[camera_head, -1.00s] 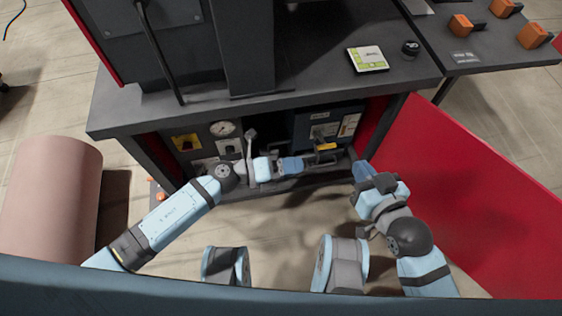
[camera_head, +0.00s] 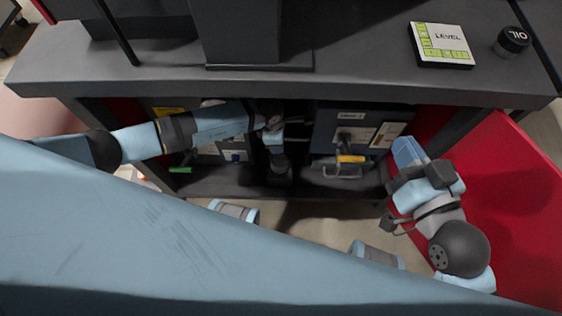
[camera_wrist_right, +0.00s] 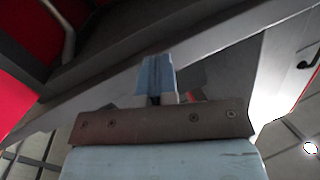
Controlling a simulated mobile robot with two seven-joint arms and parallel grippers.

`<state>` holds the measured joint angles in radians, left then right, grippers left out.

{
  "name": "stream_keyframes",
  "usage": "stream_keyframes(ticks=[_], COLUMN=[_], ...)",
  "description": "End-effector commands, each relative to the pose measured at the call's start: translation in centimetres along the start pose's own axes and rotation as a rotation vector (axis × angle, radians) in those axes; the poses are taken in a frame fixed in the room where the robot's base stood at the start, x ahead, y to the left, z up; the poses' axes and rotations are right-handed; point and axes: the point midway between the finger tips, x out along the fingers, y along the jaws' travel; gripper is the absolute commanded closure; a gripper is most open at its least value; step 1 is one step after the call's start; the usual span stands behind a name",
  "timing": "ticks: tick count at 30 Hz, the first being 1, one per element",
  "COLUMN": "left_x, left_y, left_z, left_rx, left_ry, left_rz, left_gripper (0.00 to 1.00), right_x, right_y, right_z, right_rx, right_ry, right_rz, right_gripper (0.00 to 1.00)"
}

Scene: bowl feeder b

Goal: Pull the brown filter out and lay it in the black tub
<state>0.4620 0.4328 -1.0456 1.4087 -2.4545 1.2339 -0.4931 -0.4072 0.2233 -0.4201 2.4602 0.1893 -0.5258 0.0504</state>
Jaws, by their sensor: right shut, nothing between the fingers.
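My right gripper (camera_head: 404,146) is shut and empty, in front of the right side of the open cabinet, beside the red door. Its closed blue fingers (camera_wrist_right: 157,75) show in the right wrist view. My left arm reaches into the middle of the cabinet. The left gripper (camera_head: 275,132) is small and dark there, above a dark upright cylinder (camera_head: 279,171); I cannot tell whether they touch or whether its jaws are open. I cannot make out a brown filter or a black tub in these frames.
The red door (camera_head: 500,200) stands open at the right. Inside the cabinet are a blue-grey panel (camera_head: 333,137) and a yellow-marked handle (camera_head: 350,159). A LEVEL card (camera_head: 440,45) and an OIL cap (camera_head: 512,41) lie on the dark top (camera_head: 350,72).

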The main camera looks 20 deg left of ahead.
Motion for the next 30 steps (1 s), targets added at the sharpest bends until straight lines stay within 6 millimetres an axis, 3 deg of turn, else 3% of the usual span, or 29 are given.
stream_keyframes(ticks=[1,3,14,21,30], left_x=[1.5,2.6,5.3,8.9,9.4], left_y=[-0.1,0.0,-0.3,-0.8,-0.7], left_z=[0.1,0.1,-0.1,-0.4,-0.4], left_rx=[-0.001,-0.001,-0.001,-0.002,-0.001], left_ry=[-0.002,-0.003,-0.004,-0.005,-0.004], left_rz=[-0.002,-0.001,-0.002,-0.002,-0.001], left_gripper=[0.54,0.54,0.54,0.54,0.54], right_x=[0.1,0.3,0.6,1.2,1.3], right_y=[0.2,0.5,1.2,2.3,2.5], right_z=[0.8,0.9,0.6,0.5,-0.7], right_rx=[-0.008,-0.031,-0.116,-0.245,-0.302], right_ry=[-0.009,-0.003,0.044,0.113,0.143], right_rz=[-0.002,-0.003,0.001,0.006,0.005], right_gripper=[1.00,1.00,1.00,1.00,1.00])
